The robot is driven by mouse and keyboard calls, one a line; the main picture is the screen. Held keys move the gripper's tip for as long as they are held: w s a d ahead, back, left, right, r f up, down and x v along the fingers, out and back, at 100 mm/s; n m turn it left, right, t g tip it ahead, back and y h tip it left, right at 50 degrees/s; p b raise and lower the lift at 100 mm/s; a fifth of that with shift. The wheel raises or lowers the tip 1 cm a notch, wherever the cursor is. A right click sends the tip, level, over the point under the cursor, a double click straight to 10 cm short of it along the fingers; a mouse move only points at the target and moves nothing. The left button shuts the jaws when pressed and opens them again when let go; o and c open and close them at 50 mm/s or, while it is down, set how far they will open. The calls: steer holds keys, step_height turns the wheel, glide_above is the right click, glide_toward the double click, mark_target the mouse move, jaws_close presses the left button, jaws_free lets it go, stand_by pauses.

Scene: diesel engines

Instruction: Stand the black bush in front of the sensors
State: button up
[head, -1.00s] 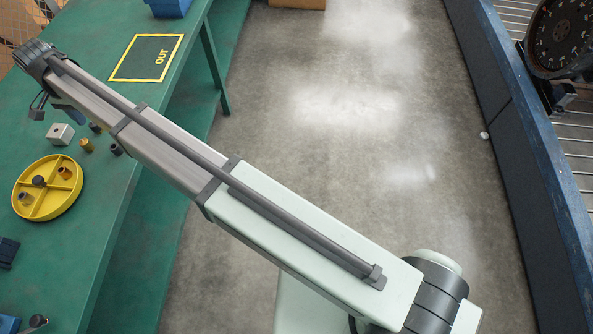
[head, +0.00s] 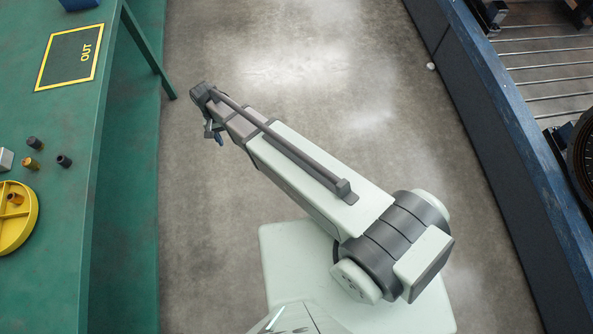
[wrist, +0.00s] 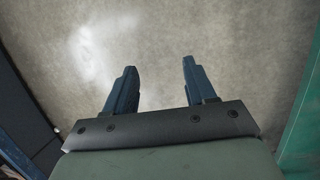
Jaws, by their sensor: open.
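Two small dark bushes stand on the green bench at the left of the head view: one (head: 34,143) farther back and one (head: 64,161) nearer the bench edge. I cannot tell which is the black bush meant. I cannot make out any sensors. My gripper (wrist: 158,78) is open and empty, its two blue fingers apart over bare floor in the wrist view. In the head view it (head: 217,136) hangs over the aisle, right of the bench and well apart from the bushes.
A brass bush (head: 31,163) stands by the dark ones. A yellow divided dish (head: 33,219) holds another brass piece. A pale block (head: 5,159) sits at the left edge. An OUT mat (head: 50,70) lies farther back. A blue-sided bench (head: 475,150) bounds the aisle at right.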

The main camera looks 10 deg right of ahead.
steer(key=s+d+f+g, duration=0.1)
steer(key=s+d+f, duration=0.35)
steer(key=d, duration=0.55)
steer(key=s+d+f+g, duration=0.1)
steer(key=s+d+f, duration=0.4)
steer(key=d, duration=0.4)
steer(key=s+d+f+g, duration=0.1)
steer(key=s+d, duration=0.5)
steer(key=s, duration=0.4)
steer(key=s+d+f+g+y, duration=0.1)
steer(key=s+d, duration=0.5)
steer(key=s, duration=0.4)
steer(key=shift+s+d+y, duration=0.25)
steer(key=shift+d+y, duration=0.05)
steer(key=shift+d, duration=0.05)
